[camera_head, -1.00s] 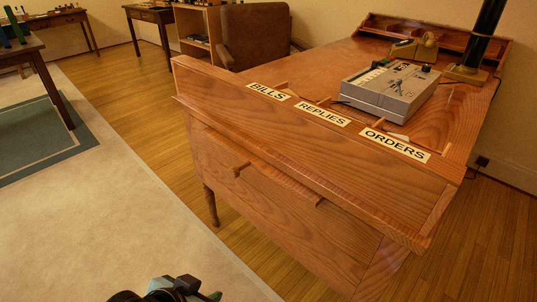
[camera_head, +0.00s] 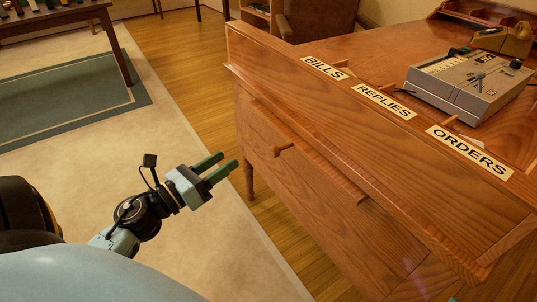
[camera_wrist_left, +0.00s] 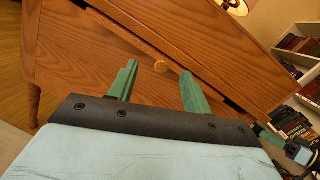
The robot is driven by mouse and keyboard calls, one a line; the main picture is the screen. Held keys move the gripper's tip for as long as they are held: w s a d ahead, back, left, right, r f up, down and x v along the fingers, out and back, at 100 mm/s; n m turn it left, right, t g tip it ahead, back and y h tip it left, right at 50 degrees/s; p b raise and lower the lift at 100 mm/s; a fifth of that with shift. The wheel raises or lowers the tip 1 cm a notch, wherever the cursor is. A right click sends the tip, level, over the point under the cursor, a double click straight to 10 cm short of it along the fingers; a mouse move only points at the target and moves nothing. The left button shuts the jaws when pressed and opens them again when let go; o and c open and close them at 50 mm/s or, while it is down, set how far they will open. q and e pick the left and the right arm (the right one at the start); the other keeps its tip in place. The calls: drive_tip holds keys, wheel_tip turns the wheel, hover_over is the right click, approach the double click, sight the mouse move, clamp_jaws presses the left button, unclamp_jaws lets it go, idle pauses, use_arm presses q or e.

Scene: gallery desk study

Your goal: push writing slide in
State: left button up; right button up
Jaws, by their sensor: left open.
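The wooden desk (camera_head: 330,105) stands at right in the head view. Its writing slide (camera_head: 325,172) juts out a little below the top's front edge, and a small wooden knob (camera_head: 283,150) sits at its front. My left gripper (camera_head: 222,168) is open and empty, left of the slide and apart from it, fingers toward the desk. In the left wrist view the knob (camera_wrist_left: 160,66) shows between my two green fingers (camera_wrist_left: 158,84), beyond them. A small green, pale blue and black piece at that view's lower right looks like my right gripper (camera_wrist_left: 298,152); its jaws cannot be made out.
A grey device (camera_head: 468,82) stands on the desktop behind labels BILLS, REPLIES and ORDERS. A brown chair (camera_head: 318,20) is behind the desk. Another table (camera_head: 50,24) is at far left. Bare floor and carpet (camera_head: 110,190) lie left of the desk.

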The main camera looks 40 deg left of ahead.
use_arm(q)
drive_tip(key=s+f+m+g+h, duration=0.1)
drive_tip(key=f+m+g+h, duration=0.1)
drive_tip(key=m, duration=0.4)
approach(271, 151)
drive_tip(key=w, duration=0.2)
drive_tip(key=x, duration=0.7)
drive_tip(key=shift+d+f, duration=0.1)
drive_tip(key=shift+d, duration=0.35)
use_arm(e)
drive_tip(key=shift+s+d+f+g, duration=0.25)
drive_tip(key=shift+s+f+g, duration=0.1)
drive_tip(key=shift+f+g, duration=0.2)
use_arm(q)
clamp_jaws()
